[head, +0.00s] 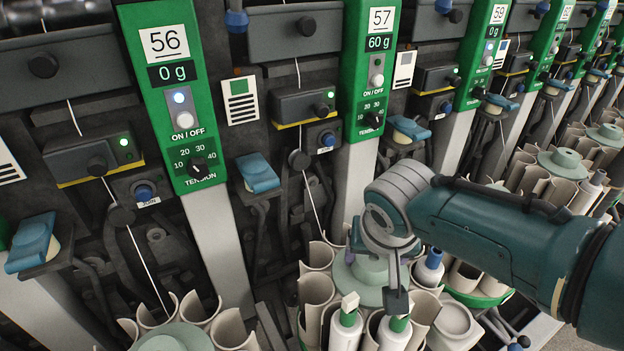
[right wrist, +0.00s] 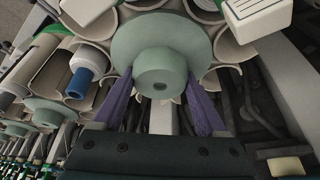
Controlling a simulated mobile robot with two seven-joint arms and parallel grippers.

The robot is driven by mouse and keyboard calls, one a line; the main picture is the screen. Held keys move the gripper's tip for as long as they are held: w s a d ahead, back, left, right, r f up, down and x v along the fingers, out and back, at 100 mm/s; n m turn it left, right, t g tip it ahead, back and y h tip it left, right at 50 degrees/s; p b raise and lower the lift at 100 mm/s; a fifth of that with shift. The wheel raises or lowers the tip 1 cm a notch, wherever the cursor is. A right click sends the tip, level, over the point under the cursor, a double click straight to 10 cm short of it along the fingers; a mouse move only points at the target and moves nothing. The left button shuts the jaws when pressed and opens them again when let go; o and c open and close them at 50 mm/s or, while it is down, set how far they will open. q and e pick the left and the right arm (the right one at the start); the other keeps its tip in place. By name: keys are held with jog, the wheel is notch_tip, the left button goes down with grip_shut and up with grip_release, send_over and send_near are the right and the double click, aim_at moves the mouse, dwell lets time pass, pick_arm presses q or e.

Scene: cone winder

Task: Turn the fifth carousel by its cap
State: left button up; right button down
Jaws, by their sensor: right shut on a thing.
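The carousel's pale green cap (head: 343,268) has a raised round knob at its middle and stands below unit 57, amid a ring of beige tubes. In the right wrist view the cap (right wrist: 160,35) fills the upper middle, its knob (right wrist: 160,72) pointing at the camera. My right gripper (head: 380,262) comes in from the right and reaches down over the cap. Its two purple fingers (right wrist: 160,92) lie on either side of the knob and are shut on it. The arm and gripper hide part of the cap in the head view. My left gripper is not in view.
Bobbins with green necks (head: 347,325) stand in the tubes close below my right gripper. Another carousel cap (head: 175,338) is at lower left, and another (head: 562,163) at right. Green unit panels (head: 172,90) and blue-topped levers (head: 257,172) line the machine behind.

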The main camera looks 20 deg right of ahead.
grip_release()
jog(key=shift+r, duration=0.1)
jog(key=p+v, duration=0.5)
jog(key=v, duration=0.4)
jog(key=shift+s+r+p, duration=0.15)
jog(key=shift+r+p, duration=0.15)
